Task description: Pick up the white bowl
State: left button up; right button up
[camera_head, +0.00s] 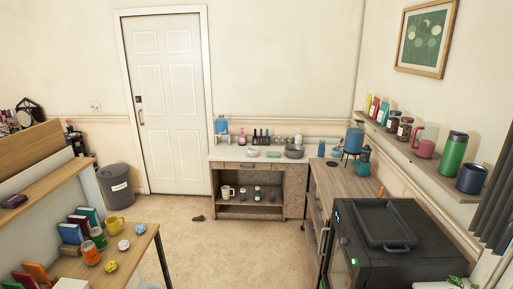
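A small white bowl (253,153) sits on top of the wooden cabinet (232,179) against the far wall. It is small in the head view and stands left of a larger grey bowl (294,152). A small greenish item (273,154) lies between the two bowls. Neither of my grippers shows in the head view, so their state is hidden.
Carpet (220,240) is open in the middle. A black oven-like appliance (385,240) and a side counter (343,186) stand at right. A desk (135,246) with cans, books and a yellow mug stands at left. A grey bin (116,187) stands near the door (166,100).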

aim_at(252, 152)
jog(key=i, duration=1.3)
jog(key=i+j+z, duration=0.1)
jog(key=i, duration=1.15)
jog(key=i+j, duration=0.15)
jog(key=i, duration=1.15)
